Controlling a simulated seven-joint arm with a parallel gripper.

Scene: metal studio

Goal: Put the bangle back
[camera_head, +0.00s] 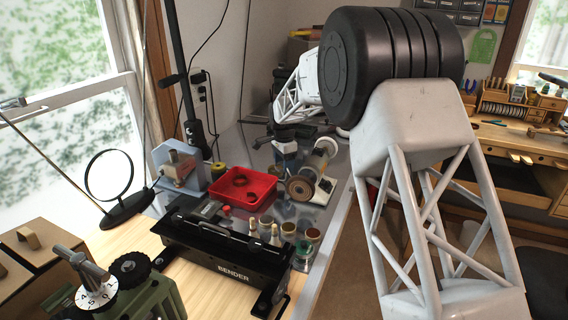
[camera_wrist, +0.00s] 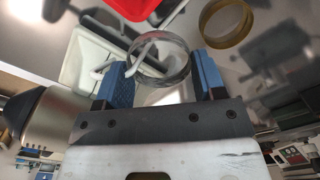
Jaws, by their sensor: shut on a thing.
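In the wrist view a thin silvery bangle (camera_wrist: 163,80) sits between the two blue fingers of my gripper (camera_wrist: 162,84), which are shut on it. The bangle's far side extends out past the fingertips. In the head view my gripper (camera_head: 287,146) is over the grey bench surface, behind the red tray; the bangle cannot be made out there. The red tray (camera_head: 262,196) holds brown ring shapes; part of a red thing (camera_wrist: 133,8) shows at the top of the wrist view. A gold-brown ring (camera_wrist: 241,37) lies up and right of the bangle in the wrist view.
A polishing wheel (camera_head: 299,189) stands right of the red tray. Small cups (camera_head: 288,229) and a black bender (camera_head: 215,255) are in front. A magnifier (camera_head: 108,176) stands at left. A white container (camera_wrist: 72,62) is beside the left finger in the wrist view.

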